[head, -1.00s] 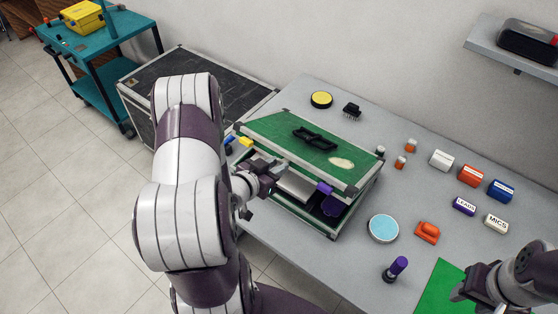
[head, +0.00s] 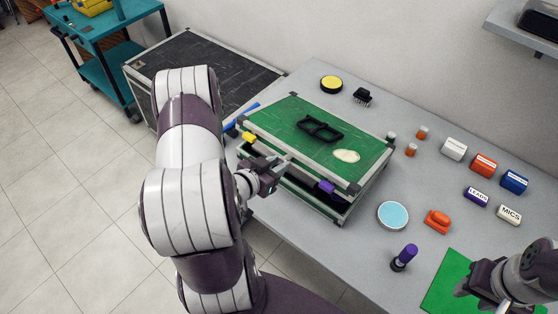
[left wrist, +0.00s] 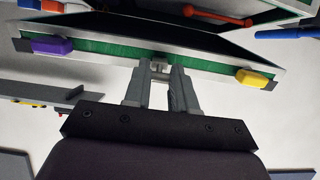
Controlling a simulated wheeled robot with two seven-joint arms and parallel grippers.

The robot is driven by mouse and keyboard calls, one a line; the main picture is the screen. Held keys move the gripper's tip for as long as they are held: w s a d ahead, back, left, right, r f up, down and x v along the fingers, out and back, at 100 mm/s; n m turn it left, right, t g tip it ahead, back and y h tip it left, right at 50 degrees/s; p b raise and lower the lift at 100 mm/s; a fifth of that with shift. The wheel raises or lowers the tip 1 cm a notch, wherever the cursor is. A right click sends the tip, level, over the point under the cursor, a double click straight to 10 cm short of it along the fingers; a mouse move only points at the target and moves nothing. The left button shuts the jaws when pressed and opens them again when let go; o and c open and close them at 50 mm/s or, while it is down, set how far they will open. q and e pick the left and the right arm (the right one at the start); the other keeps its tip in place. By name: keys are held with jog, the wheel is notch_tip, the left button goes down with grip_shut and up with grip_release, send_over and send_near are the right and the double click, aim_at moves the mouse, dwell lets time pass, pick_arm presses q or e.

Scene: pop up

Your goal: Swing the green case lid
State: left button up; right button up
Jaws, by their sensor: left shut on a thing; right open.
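The green case (head: 342,215) sits on the grey table with its silver-edged green lid (head: 290,122) slightly raised and tilted. A dark gap shows along the front between lid and base. A black handle and a pale patch are on the lid top. A yellow latch (head: 249,137) and a purple latch (head: 327,187) are on the lid's front edge; both also show in the left wrist view. My left gripper (head: 280,167) is shut on the lid's front rim between the latches; its fingers (left wrist: 159,70) meet the rim. My right gripper (head: 468,288) is open and empty at the lower right.
A blue round tin (head: 393,215), an orange object (head: 437,221) and a purple-topped cylinder (head: 404,257) stand right of the case. Several labelled blocks are farther right. A yellow disc (head: 331,84) is behind. A black trunk (head: 200,65) stands left.

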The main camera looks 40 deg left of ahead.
pick_arm(q)
jog(key=shift+s+f+b, duration=0.25)
jog(key=shift+f+b, duration=0.3)
jog(key=shift+f, duration=0.25)
jog(key=shift+s+f+b, duration=0.3)
jog(key=shift+f+b, duration=0.2)
jog(key=shift+f, duration=0.35)
jog(key=shift+s+f+b, duration=0.25)
jog(key=shift+f+b, duration=0.3)
jog(key=shift+f, duration=0.25)
jog(key=f+b, duration=0.3)
jog(key=f, duration=0.1)
jog(key=shift+s+a, duration=0.1)
jog(key=shift+s, duration=0.25)
jog(key=o, duration=0.9)
jog(key=shift+r, duration=0.25)
